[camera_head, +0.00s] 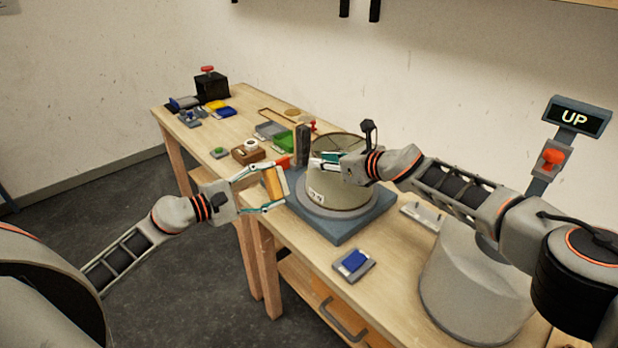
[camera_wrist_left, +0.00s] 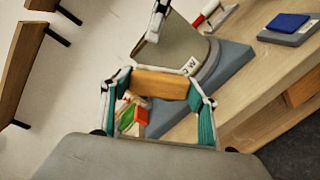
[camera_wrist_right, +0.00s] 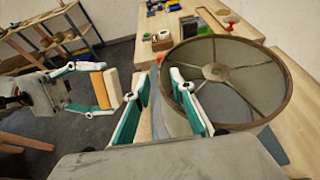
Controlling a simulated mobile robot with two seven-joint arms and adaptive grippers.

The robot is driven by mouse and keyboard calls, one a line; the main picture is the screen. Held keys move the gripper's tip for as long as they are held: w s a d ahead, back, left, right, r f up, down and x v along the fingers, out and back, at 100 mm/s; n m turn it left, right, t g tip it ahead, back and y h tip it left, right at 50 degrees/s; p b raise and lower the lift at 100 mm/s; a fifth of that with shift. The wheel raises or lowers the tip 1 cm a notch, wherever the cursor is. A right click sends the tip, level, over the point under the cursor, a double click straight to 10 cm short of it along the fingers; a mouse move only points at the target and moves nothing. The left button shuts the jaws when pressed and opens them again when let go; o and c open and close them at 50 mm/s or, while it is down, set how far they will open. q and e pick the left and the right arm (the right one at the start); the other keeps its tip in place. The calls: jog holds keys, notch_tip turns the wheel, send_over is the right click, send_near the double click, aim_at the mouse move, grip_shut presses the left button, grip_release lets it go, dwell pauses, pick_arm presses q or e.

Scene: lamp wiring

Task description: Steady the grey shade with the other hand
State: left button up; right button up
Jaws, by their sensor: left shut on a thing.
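The grey shade (camera_head: 338,192), an open-topped drum with a white label, stands upright on a blue-grey base (camera_head: 335,228). Its rim and inner spokes show in the right wrist view (camera_wrist_right: 282,98). My left gripper (camera_head: 274,188) is shut on an orange-tan block with a cream side (camera_wrist_left: 160,84), held left of the shade and apart from it. My right gripper (camera_head: 322,162) is at the shade's upper part. In the right wrist view its fingers (camera_wrist_right: 160,105) are spread, one outside the near rim and one over the opening; contact cannot be told.
A blue-topped plate (camera_head: 354,264) lies in front of the base. A large pale grey drum (camera_head: 475,290) stands at the right, near a post with an UP sign (camera_head: 576,117). Small coloured parts and a brown box (camera_head: 248,152) lie behind left. A dark upright block (camera_head: 302,145) stands beside the shade.

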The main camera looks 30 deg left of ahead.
jog(key=shift+r, duration=0.15)
jog(key=shift+s+d+r, duration=0.1)
jog(key=shift+r, duration=0.05)
jog(key=shift+s+d+r, duration=0.1)
jog(key=shift+d+r, duration=0.1)
jog(key=shift+d, duration=0.4)
jog(key=v, duration=1)
jog(key=shift+s, duration=0.25)
pick_arm(q)
jog(key=shift+s, duration=0.15)
pick_arm(e)
jog(key=shift+s+d+f, duration=0.1)
